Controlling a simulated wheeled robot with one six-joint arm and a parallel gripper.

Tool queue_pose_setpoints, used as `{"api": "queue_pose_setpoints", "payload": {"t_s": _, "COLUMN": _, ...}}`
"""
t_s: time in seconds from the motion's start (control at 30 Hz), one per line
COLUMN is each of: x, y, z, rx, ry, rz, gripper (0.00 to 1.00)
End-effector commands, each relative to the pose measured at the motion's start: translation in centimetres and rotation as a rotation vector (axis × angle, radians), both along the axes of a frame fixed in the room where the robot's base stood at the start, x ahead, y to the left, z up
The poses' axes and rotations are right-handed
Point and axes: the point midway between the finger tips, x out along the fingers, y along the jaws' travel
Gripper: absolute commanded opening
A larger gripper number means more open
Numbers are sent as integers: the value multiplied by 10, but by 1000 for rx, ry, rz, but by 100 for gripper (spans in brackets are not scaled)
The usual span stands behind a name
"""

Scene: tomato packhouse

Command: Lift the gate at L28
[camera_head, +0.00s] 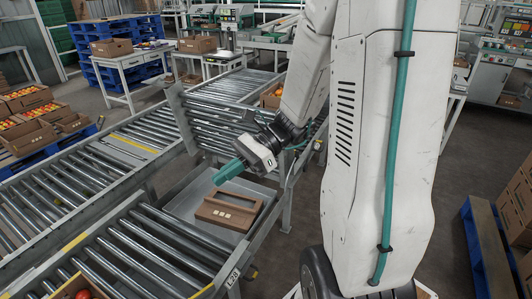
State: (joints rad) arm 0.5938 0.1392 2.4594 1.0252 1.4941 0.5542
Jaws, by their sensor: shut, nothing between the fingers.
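The label L28 (232,277) is on the near end of a roller conveyor (150,245), at the bottom of the view. Beyond it is a gap in the line with a grey metal pan (185,203) below. The roller gate (212,125) is across this gap, and its rollers look tilted up from the line; its exact angle is hard to judge. My gripper (227,173) has teal fingers, is shut and empty, and hangs over the gap in front of the gate. Whether it touches the gate cannot be told. My arm hides the gate's right side.
An open brown carton (228,209) lies in the pan below my gripper. A second roller line (75,180) runs along the left. Tomatoes (82,294) lie in a box at the bottom edge. Cartons on a blue pallet (480,250) stand right; the floor between is clear.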

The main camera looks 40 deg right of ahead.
Motion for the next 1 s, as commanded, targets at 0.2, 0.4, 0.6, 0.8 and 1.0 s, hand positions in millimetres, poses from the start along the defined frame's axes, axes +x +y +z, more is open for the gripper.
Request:
{"api": "queue_pose_setpoints", "payload": {"t_s": 0.2, "x": 52, "y": -88, "z": -48, "rx": 415, "ry": 268, "rz": -503, "gripper": 0}}
{"api": "queue_pose_setpoints", "payload": {"t_s": 0.4, "x": 62, "y": -187, "z": -112, "rx": 796, "ry": 433, "rz": -919, "gripper": 0}}
{"api": "queue_pose_setpoints", "payload": {"t_s": 0.6, "x": 44, "y": -252, "z": -165, "rx": 1058, "ry": 504, "rz": -1181, "gripper": 0}}
{"api": "queue_pose_setpoints", "payload": {"t_s": 0.8, "x": 38, "y": -271, "z": -184, "rx": 1144, "ry": 519, "rz": -1266, "gripper": 0}}
{"api": "queue_pose_setpoints", "payload": {"t_s": 1.0, "x": 65, "y": -267, "z": -181, "rx": 1143, "ry": 519, "rz": -1263, "gripper": 0}}
